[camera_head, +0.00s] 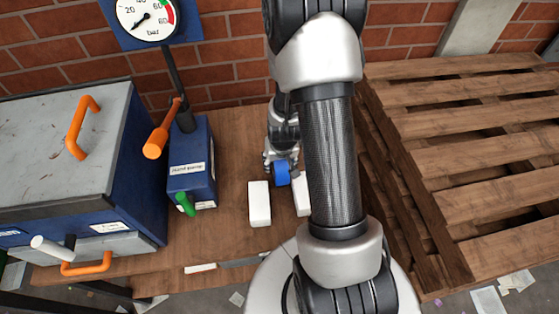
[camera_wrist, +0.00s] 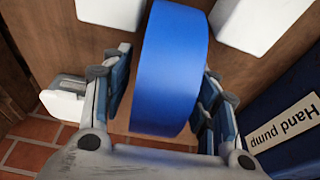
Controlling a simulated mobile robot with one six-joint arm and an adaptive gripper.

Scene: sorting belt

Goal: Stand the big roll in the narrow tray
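A plain blue roll (camera_head: 281,174) is at my gripper (camera_head: 280,158) over the wooden tabletop, partly hidden behind my arm. In the wrist view the blue roll (camera_wrist: 170,70) fills the middle, between the two fingers of my gripper (camera_wrist: 165,90). A strip of wood shows between the left finger and the roll, so the fingers look open around it. The right finger is close against the roll's edge; I cannot tell if it touches. I cannot make out a narrow tray in either view.
White blocks (camera_head: 259,203) (camera_wrist: 65,97) lie near the roll. A blue hand pump box (camera_head: 191,165) with a gauge (camera_head: 146,18) and orange lever (camera_head: 162,130) stands left, beside a large blue cabinet (camera_head: 60,140). Wooden pallets (camera_head: 470,130) are at the right; a brick wall is behind.

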